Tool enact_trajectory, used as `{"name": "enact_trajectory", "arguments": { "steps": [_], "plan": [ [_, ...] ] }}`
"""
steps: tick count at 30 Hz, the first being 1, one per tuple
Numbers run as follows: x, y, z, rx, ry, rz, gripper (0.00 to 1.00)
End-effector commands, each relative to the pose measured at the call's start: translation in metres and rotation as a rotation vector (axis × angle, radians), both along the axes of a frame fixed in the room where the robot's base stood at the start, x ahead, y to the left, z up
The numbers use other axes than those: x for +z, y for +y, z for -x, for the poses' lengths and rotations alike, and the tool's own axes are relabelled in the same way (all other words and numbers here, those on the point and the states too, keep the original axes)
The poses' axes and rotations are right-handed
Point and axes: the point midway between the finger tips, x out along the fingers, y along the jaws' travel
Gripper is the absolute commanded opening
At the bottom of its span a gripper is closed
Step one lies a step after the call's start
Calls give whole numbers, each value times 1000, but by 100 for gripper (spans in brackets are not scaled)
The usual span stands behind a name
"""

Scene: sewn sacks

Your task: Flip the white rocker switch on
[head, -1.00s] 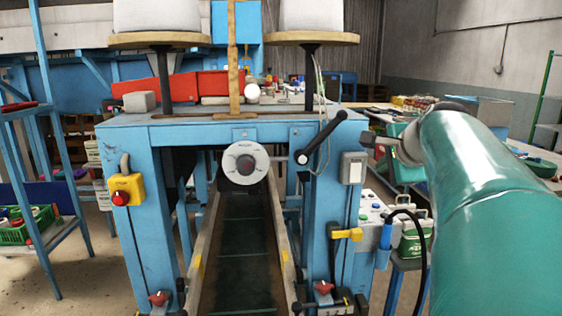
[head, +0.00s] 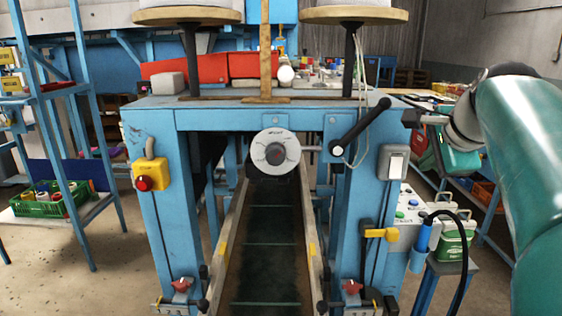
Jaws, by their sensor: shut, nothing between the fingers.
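The white rocker switch (head: 394,161) is in a grey box on the front of the blue machine's right post, below the top corner. Its face is plain in the head view, but I cannot tell which way the rocker is tipped. My gripper (head: 411,118) is at the end of the teal arm coming in from the right. It is shut and empty, above and slightly right of the switch, and appears apart from it.
A black lever (head: 361,129) is just left of the switch. A yellow handle (head: 381,234) sits below it on the same post. A grey panel with buttons (head: 408,218) and a green case (head: 455,240) are at the lower right. A conveyor (head: 270,240) runs between the posts.

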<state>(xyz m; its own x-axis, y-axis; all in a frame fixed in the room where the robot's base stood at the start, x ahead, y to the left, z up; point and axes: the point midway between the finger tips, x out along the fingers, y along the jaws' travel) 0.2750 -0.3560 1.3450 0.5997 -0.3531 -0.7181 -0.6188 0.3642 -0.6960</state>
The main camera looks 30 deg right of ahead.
Motion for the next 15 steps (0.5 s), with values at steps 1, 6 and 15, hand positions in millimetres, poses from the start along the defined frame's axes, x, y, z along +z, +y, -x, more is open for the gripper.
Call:
{"name": "enact_trajectory", "arguments": {
  "steps": [1,6,15],
  "plan": [
    [0,1,2,-2,4,-1,0],
    [0,3,7,-5,9,-4,0],
    [-2,4,7,-5,9,-4,0]
  ]
}}
